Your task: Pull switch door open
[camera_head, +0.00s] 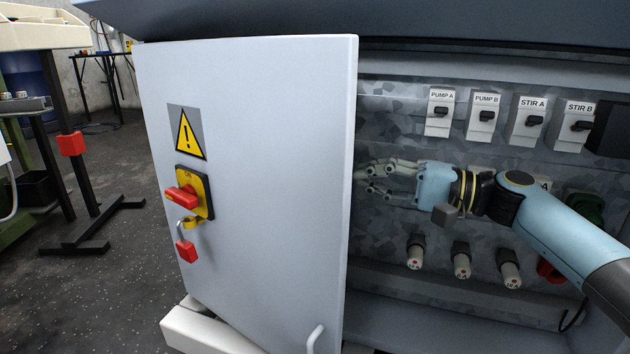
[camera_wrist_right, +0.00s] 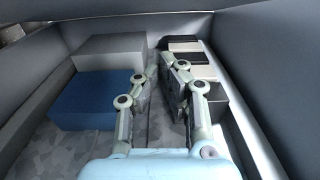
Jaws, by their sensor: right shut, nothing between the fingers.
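The grey switch door (camera_head: 255,90) stands swung open at the left of the cabinet in the head view. It bears a yellow warning sign (camera_head: 187,133), a red and yellow rotary switch (camera_head: 192,194) and a red padlock (camera_head: 186,250). A small pale handle (camera_head: 315,338) shows low near its right edge. My right gripper (camera_head: 364,172) is in the cabinet opening, just right of the door's free edge, fingers pointing left. It is shut and empty, also in the wrist view (camera_wrist_right: 163,62). Whether the fingertips touch the door cannot be told. My left gripper is out of view.
The cabinet's back panel (camera_head: 385,110) carries labelled switches, PUMP A (camera_head: 439,112), PUMP B (camera_head: 484,118), STIR A (camera_head: 529,121) and STIR B (camera_head: 574,126), with several plugs below. A blue block (camera_wrist_right: 97,102) shows in the wrist view. Open floor (camera_head: 95,290) lies left of the door.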

